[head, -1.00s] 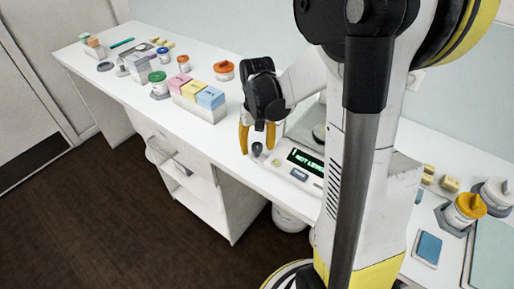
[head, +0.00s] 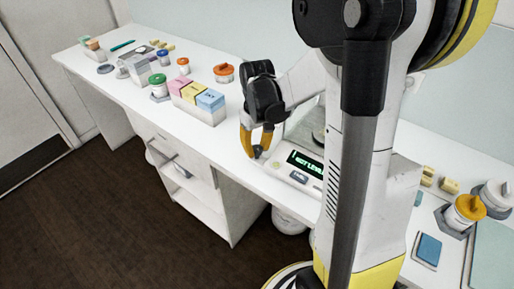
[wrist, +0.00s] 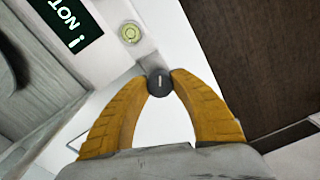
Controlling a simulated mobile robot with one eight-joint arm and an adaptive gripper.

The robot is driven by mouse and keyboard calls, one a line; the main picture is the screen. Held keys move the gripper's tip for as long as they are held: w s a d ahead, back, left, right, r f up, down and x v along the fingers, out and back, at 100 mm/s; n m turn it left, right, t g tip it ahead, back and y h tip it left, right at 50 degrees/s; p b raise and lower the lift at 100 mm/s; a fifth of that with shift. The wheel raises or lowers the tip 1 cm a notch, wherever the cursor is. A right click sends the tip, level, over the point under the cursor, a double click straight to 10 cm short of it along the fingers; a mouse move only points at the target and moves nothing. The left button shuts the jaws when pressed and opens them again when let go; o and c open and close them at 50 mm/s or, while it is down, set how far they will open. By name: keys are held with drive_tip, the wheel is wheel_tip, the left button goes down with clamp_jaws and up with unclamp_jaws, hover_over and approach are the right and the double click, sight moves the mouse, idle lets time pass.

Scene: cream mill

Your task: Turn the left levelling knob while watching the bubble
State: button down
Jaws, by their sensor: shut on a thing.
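My gripper (head: 257,149) reaches down to the front left corner of the white balance (head: 291,180). In the wrist view my yellow fingertips (wrist: 159,80) are shut on the dark round levelling knob (wrist: 158,84), one on each side. The knob has a pale line mark on its top. The round yellow-green bubble level (wrist: 130,33) is set in the balance housing beside the knob. The bubble's exact place in it is too small to tell. The balance's dark display (wrist: 68,22) shows green text reading "! NOT", with the rest cut off; the head view shows "NOT LEVE".
A rack of pink, yellow and blue boxes (head: 199,103) stands left of the balance, with an orange-lidded jar (head: 223,73) behind. A green-lidded jar (head: 159,86) is farther left. My arm hides the balance's right part.

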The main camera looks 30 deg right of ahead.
sight(257, 148)
drive_tip(key=c, duration=1)
unclamp_jaws()
drive_tip(key=shift+c, duration=0.2)
wheel_tip(257, 148, up, 12)
drive_tip(key=s+a+t, duration=0.7)
drive_tip(key=s+a, duration=0.3)
drive_tip(key=a, duration=0.3)
drive_tip(key=shift+s+a+r, duration=0.25)
drive_tip(key=shift+s+r, duration=0.15)
drive_tip(key=shift+r, duration=0.05)
